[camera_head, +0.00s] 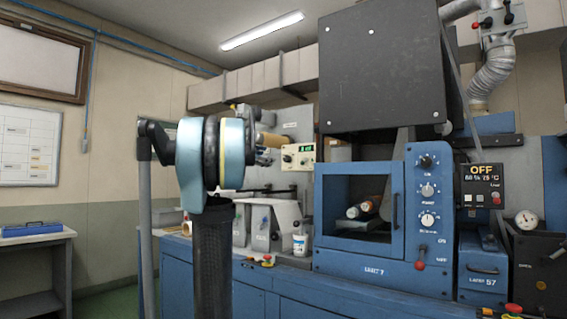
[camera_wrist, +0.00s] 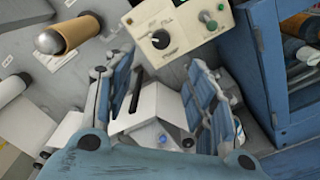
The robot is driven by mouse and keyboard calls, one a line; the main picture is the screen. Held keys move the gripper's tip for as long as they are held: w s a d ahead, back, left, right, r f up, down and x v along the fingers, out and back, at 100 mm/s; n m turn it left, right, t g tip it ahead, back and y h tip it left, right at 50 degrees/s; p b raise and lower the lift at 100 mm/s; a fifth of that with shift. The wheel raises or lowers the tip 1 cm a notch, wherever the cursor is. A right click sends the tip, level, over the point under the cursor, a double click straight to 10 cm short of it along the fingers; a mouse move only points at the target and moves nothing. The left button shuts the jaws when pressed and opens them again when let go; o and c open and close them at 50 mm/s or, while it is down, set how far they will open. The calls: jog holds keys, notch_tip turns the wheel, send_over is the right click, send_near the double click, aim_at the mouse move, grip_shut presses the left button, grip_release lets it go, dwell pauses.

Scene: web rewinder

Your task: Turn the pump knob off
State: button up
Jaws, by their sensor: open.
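I cannot read which knob is labelled as the pump knob. The blue machine's front column (camera_head: 426,205) carries several dials with blurred labels. My gripper (camera_wrist: 166,78) is open and empty, its two blue-grey fingers apart, just below the cream panel in the wrist view. It appears not to touch the knob. In the head view my arm partly hides it.
A wood-coloured roller (camera_wrist: 75,35) with a metal end lies left of the panel. The blue cabinet (camera_head: 356,215) stands right of my gripper. A dark box (camera_head: 480,185) reads "OFF" at the right.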

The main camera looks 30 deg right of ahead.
aim_at(285, 158)
jog(key=x, duration=1.5)
jog(key=shift+d, duration=0.15)
jog(key=shift+c, duration=0.2)
jog(key=c, duration=1)
